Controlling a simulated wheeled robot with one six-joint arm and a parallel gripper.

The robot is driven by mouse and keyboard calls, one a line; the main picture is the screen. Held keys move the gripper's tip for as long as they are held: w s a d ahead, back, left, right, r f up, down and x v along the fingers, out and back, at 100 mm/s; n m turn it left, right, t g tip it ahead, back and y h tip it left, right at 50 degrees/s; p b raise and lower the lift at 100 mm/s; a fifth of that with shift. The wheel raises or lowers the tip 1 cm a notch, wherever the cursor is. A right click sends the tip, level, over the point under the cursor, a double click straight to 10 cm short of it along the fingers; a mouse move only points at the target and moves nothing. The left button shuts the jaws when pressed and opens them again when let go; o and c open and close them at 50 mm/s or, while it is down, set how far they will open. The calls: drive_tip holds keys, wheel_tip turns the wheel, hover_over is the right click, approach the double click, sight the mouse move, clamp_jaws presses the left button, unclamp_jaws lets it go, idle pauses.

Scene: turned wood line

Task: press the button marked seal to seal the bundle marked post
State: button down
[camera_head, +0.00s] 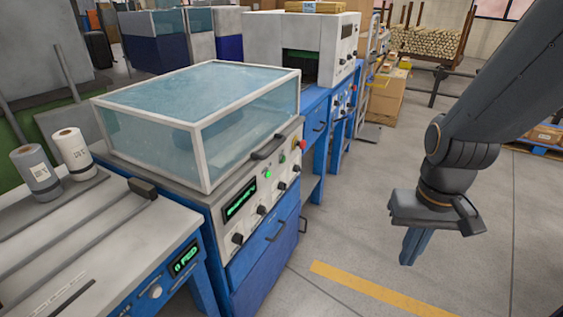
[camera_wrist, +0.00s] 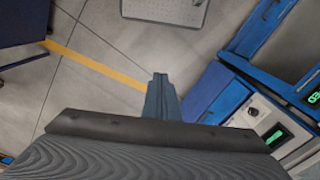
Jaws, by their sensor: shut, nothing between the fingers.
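My gripper (camera_head: 411,258) is shut and empty, pointing down over open floor to the right of the machines. Its closed fingers also show in the wrist view (camera_wrist: 160,95). A blue machine with a clear hood (camera_head: 205,112) stands to its left. The machine's front panel (camera_head: 250,200) carries a green display, several dark knobs, a lit green button (camera_head: 267,174) and a red button (camera_head: 302,144). I cannot read a seal mark on any button. I cannot make out a bundle marked post. My gripper is well apart from the panel.
A work table with two rolls (camera_head: 72,150) and a small green display (camera_head: 186,259) is at the lower left. A white tunnel machine (camera_head: 300,48) stands behind the hood. Cartons (camera_head: 384,97) are farther back. Floor with a yellow line (camera_head: 375,290) is clear below my gripper.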

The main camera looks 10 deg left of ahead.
sight(283, 159)
drive_tip(key=w+a+f+n+t+b, duration=0.2)
drive_tip(key=w+f+t, duration=0.1)
drive_tip(key=w, duration=0.7)
drive_tip(key=w+a+f+n+t+y+b, duration=0.1)
drive_tip(key=w+a+f+n+t+b, duration=0.15)
drive_tip(key=w, duration=0.65)
drive_tip(key=w+a+f+n+t+b, duration=0.1)
drive_tip(key=w+f+n+t+b, duration=0.2)
drive_tip(key=w, duration=0.7)
drive_tip(key=w+a+f+n+t+y+b, duration=0.2)
drive_tip(key=w+a+n+t+y, duration=0.1)
drive_tip(key=w+a, duration=0.3)
drive_tip(key=w+a+f+n+t+y+b, duration=0.1)
drive_tip(key=w+a+n+t+y+b, duration=0.2)
drive_tip(key=w+a, duration=0.4)
drive_tip(key=shift+f+n+t+y, duration=0.35)
drive_tip(key=shift+n+t+y, duration=0.25)
drive_tip(key=shift+t, duration=0.45)
drive_tip(key=shift+h, duration=0.3)
drive_tip(key=shift+w+a, duration=0.1)
drive_tip(key=w+a+b, duration=0.1)
drive_tip(key=w+a, duration=0.2)
drive_tip(key=a, duration=0.5)
drive_tip(key=shift+b, duration=0.35)
drive_tip(key=shift+a, duration=0.15)
